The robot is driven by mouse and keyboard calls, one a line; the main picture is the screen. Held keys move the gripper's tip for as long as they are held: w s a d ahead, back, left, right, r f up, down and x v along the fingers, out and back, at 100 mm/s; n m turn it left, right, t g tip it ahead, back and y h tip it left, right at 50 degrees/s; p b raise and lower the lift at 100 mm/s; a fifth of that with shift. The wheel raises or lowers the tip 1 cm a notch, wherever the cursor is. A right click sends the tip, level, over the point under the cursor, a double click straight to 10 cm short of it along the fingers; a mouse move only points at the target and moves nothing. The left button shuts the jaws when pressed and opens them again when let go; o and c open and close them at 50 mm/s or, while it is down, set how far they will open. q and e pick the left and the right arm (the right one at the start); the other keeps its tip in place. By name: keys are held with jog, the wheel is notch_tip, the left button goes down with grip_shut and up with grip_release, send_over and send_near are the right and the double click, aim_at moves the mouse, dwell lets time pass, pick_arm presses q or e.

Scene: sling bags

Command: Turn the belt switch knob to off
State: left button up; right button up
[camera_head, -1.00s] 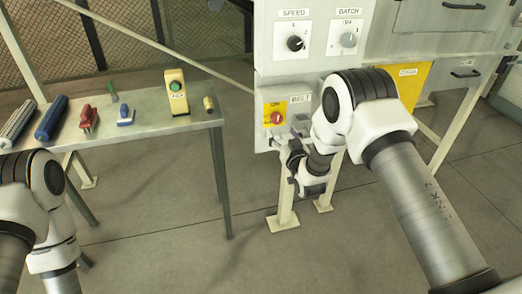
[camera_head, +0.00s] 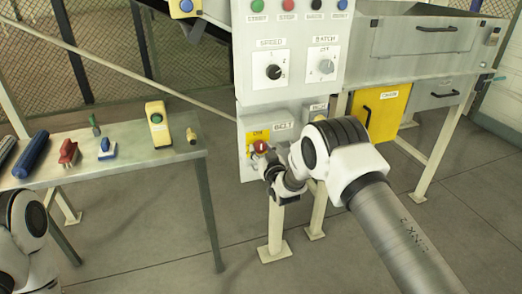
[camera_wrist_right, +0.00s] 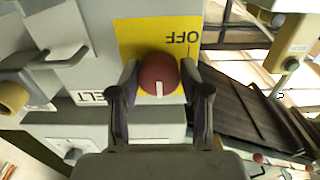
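The belt switch knob is round and red (camera_head: 260,146) on a yellow plate marked ON at its top, on the panel's lower box beside the BELT label (camera_head: 283,127). In the right wrist view the knob (camera_wrist_right: 158,74) shows a white mark pointing down the picture, away from the upside-down OFF lettering (camera_wrist_right: 182,38). My right gripper (camera_wrist_right: 159,80) has one finger on each side of the knob and looks open, with fingertips close to it. Firm contact cannot be made out. In the head view my right wrist partly covers the plate. My left gripper is out of view.
Above are a SPEED knob (camera_head: 273,72), a BATCH knob (camera_head: 326,66) and several coloured buttons. A yellow cabinet door (camera_head: 381,112) stands to the right. A metal table (camera_head: 175,158) with several hand tools and a yellow button box (camera_head: 157,124) is at left.

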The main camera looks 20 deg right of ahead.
jog(key=c, duration=0.4)
jog(key=shift+f, duration=0.1)
jog(key=n+b, duration=0.2)
jog(key=shift+d+f+n, duration=0.1)
jog(key=shift+n, duration=0.3)
jog(key=n+b, duration=0.2)
jog(key=n, duration=0.3)
jog(key=n+b, duration=0.2)
jog(key=n, duration=0.3)
jog(key=shift+n+b, duration=0.3)
jog(key=shift+n, duration=0.1)
jog(key=n+b, duration=0.1)
jog(key=n, duration=0.3)
jog(key=shift+r, duration=0.2)
jog(key=shift+n, duration=0.3)
jog(key=o, duration=1.1)
